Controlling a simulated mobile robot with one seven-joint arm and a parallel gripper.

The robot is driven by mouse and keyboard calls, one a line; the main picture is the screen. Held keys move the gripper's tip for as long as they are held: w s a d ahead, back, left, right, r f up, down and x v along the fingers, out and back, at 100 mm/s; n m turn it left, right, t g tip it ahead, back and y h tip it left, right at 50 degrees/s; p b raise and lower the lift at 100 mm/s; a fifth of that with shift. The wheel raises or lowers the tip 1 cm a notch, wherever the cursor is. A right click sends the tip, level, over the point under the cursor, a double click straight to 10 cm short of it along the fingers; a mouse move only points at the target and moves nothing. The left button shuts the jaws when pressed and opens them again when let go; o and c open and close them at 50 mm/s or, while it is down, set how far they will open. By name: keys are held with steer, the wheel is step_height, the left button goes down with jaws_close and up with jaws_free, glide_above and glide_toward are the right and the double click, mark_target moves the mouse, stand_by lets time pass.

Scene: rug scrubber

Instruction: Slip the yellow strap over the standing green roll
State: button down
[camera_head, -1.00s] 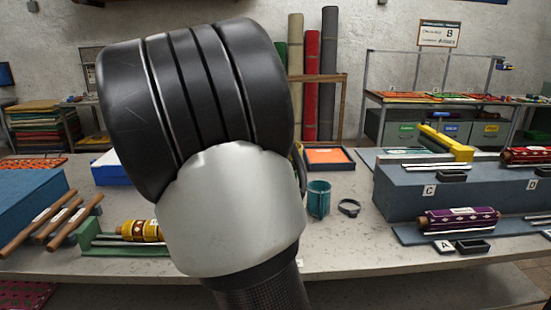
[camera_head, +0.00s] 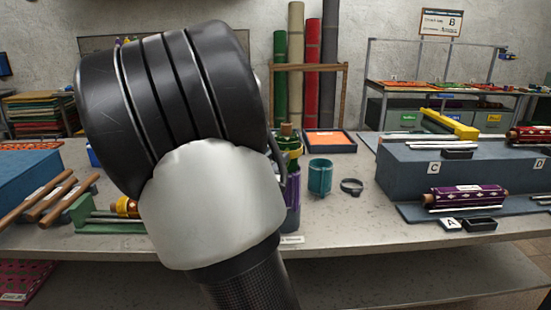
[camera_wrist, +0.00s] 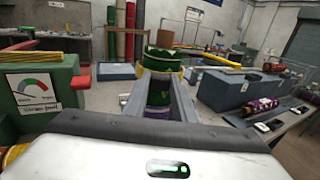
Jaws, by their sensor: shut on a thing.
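A standing roll, green with yellow and purple bands (camera_head: 293,185), shows partly in the head view, just right of my forearm, which hides its left side. In the wrist view the green roll (camera_wrist: 158,98) shows between my fingers. A yellow strap (camera_wrist: 162,67) lies between my fingertips at the roll's upper part. My gripper (camera_wrist: 162,77) is shut on the strap. The strap seems to be level with the roll's green upper part; I cannot tell whether it goes fully around it. In the head view my arm hides the gripper.
A teal cup (camera_head: 320,178) and a dark ring (camera_head: 352,187) stand on the bench to the right. A grey-blue stepped stand (camera_head: 405,178) holds a purple roll (camera_head: 468,198) farther right. A tray with an orange sheet (camera_head: 328,142) is behind. Wooden rods (camera_head: 55,200) lie at left.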

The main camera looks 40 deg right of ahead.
steer(key=shift+f+b, duration=1.45)
steer(key=shift+f, duration=0.65)
steer(key=c, duration=1.4)
jaws_free()
steer(key=p+v, duration=0.3)
steer(key=v, duration=1.4)
steer(key=shift+s+a, duration=0.15)
steer(key=shift+s, duration=0.05)
